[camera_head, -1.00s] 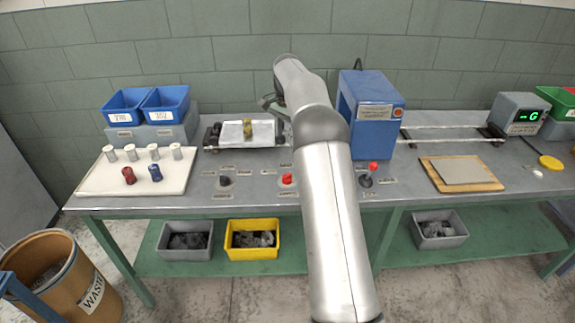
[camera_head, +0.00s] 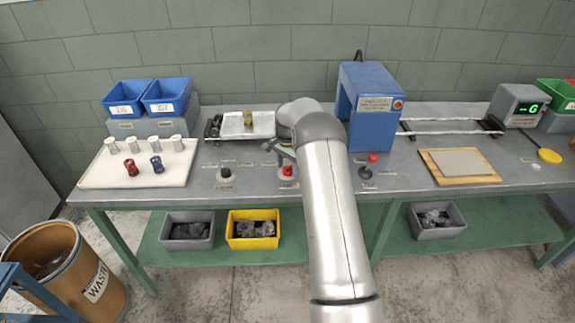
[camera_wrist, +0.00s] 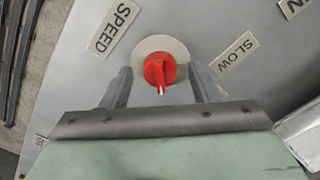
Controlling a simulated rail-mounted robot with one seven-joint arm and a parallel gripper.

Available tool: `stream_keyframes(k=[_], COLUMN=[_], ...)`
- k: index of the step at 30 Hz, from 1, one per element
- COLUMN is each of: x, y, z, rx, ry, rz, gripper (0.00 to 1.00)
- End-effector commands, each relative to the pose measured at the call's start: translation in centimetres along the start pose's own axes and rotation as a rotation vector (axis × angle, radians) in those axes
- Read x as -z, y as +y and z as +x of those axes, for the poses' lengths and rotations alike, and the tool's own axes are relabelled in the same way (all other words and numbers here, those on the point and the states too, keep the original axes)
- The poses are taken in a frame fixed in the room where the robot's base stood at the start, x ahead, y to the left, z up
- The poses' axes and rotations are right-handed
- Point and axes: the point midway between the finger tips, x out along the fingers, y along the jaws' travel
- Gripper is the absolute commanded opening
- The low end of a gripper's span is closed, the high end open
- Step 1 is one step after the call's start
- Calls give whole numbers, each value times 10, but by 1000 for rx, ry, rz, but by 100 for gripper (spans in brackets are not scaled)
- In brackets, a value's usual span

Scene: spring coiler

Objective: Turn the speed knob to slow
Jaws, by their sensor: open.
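The red speed knob (camera_wrist: 160,70) sits on a pale round plate in the wrist view. Its white mark points down in the picture, towards my gripper's palm. The SPEED label (camera_wrist: 115,28) is up and left of it, and the SLOW label (camera_wrist: 235,52) is to its right. In the head view the red knob (camera_head: 287,171) is on the bench front, partly beside my arm. My gripper (camera_wrist: 161,76) is open, with one finger on each side of the knob. Gaps show between fingers and knob. My gripper (camera_head: 279,152) is partly hidden by my arm in the head view.
A black knob (camera_head: 225,173) stands to the left and a red-topped lever (camera_head: 368,166) to the right. The blue machine housing (camera_head: 372,110) rises behind. A metal tray (camera_head: 240,127) lies behind the knobs. A white board (camera_head: 110,180) holds several small cylinders.

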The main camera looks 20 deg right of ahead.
Motion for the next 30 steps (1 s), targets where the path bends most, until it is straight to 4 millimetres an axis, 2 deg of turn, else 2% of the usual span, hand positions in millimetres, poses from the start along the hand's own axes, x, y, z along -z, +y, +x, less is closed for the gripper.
stream_keyframes(k=[8,10,13,14,23,30], x=[0,0,0,0,0,0], y=[0,0,0,0,0,-1], z=[2,2,2,2,2,3], rx=[1,1,0,0,1,2], ry=[0,0,0,0,0,1], rz=[0,0,0,0,-24,-138], gripper=[56,42,14,11,11,11])
